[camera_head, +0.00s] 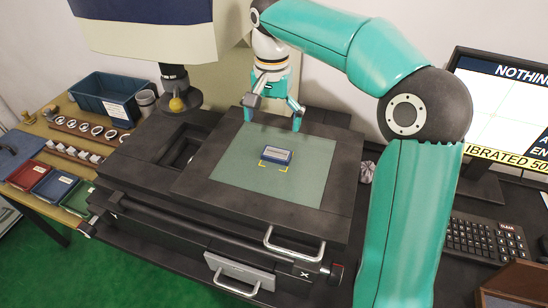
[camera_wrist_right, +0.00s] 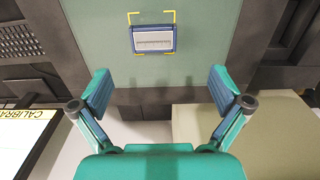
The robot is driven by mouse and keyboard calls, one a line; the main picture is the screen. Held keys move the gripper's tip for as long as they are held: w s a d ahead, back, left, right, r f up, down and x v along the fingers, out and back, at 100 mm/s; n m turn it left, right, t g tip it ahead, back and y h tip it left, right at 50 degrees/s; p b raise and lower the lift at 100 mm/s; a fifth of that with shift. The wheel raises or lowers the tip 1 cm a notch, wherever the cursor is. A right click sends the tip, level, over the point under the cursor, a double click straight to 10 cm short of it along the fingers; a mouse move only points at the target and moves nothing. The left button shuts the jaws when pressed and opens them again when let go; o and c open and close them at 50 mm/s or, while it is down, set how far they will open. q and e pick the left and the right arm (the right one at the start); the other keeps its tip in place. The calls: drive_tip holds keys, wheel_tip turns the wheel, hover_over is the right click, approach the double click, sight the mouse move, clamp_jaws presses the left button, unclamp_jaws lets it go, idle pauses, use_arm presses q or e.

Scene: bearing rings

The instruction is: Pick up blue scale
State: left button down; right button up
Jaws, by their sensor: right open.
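The blue scale (camera_head: 277,156) is a small blue block with a pale, finely marked top face. It lies on the green plate (camera_head: 230,165) of the dark machine stage, by yellow corner marks. In the right wrist view the scale (camera_wrist_right: 154,39) lies flat at the upper middle, inside the yellow marks. My right gripper (camera_head: 273,108) is above the far edge of the plate, behind the scale in the head view. In the wrist view its two teal fingers (camera_wrist_right: 160,92) are wide apart with nothing between them, and the scale is beyond their tips. My left gripper is not in view.
A side table holds a blue bin (camera_head: 108,98), rings and red, blue and green trays. A monitor (camera_head: 505,110) and keyboard (camera_head: 485,240) stand at right. The plate around the scale is clear.

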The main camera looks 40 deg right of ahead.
sight(276, 154)
wheel_tip(276, 154, down, 3)
drive_tip(key=shift+s+r, duration=0.1)
drive_tip(key=shift+s+d+f, duration=0.1)
drive_tip(key=shift+s+f, duration=0.15)
drive_tip(key=shift+f, duration=1.3)
drive_tip(key=shift+s+f, duration=0.2)
drive_tip(key=shift+f, duration=1.35)
drive_tip(key=c, duration=1.3)
drive_tip(key=shift+r, duration=0.1)
drive_tip(key=shift+c, duration=0.2)
drive_tip(key=shift+r, duration=0.1)
